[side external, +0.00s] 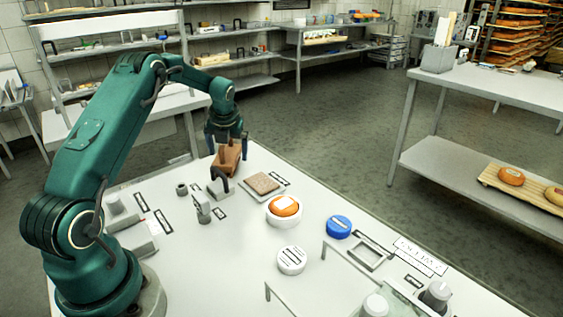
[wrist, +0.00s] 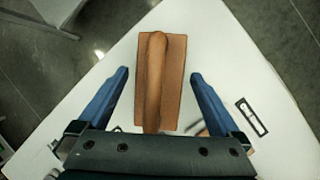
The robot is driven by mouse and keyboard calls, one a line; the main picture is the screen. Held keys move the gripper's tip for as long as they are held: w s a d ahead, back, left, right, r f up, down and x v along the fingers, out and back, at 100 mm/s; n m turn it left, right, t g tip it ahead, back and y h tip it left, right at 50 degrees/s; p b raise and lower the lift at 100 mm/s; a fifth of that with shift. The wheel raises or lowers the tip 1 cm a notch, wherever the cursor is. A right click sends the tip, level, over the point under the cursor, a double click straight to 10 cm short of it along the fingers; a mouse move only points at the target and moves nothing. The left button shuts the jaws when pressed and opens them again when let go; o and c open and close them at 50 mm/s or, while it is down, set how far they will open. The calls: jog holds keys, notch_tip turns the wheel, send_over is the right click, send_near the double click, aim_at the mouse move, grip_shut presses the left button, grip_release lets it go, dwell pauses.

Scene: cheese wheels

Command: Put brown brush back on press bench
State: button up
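The brown brush (side external: 228,160), a flat block with a rounded handle along its top, is at the far corner of the white bench (side external: 230,245). My gripper (side external: 227,139) is directly above it. In the wrist view the brush (wrist: 174,85) lies lengthwise between and beyond the two blue fingers of my gripper (wrist: 160,76). The fingers are wide apart, with a gap on each side of the handle. I cannot tell whether the underside of the brush touches the bench.
A grey hooked piece (side external: 218,187) stands close in front of the brush. Right of it is a brown square block (side external: 262,183) on a grey plate. An orange cheese (side external: 285,205) in a white mould and a blue round piece (side external: 338,226) stand farther right.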

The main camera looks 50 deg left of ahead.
jog(key=shift+r, duration=0.1)
jog(key=s+d+r+n+t, duration=0.1)
jog(key=s+d+r+n, duration=0.15)
jog(key=d+r, duration=0.4)
jog(key=s+d+r+n, duration=0.2)
jog(key=d+r+n, duration=0.2)
jog(key=d+r, duration=0.3)
jog(key=s+d+n+t+h, duration=0.2)
jog(key=s+d+n+h, duration=0.2)
jog(key=s+d+n, duration=1.2)
jog(key=n, duration=0.5)
jog(key=shift+d+f, duration=0.15)
jog(key=shift+d, duration=0.05)
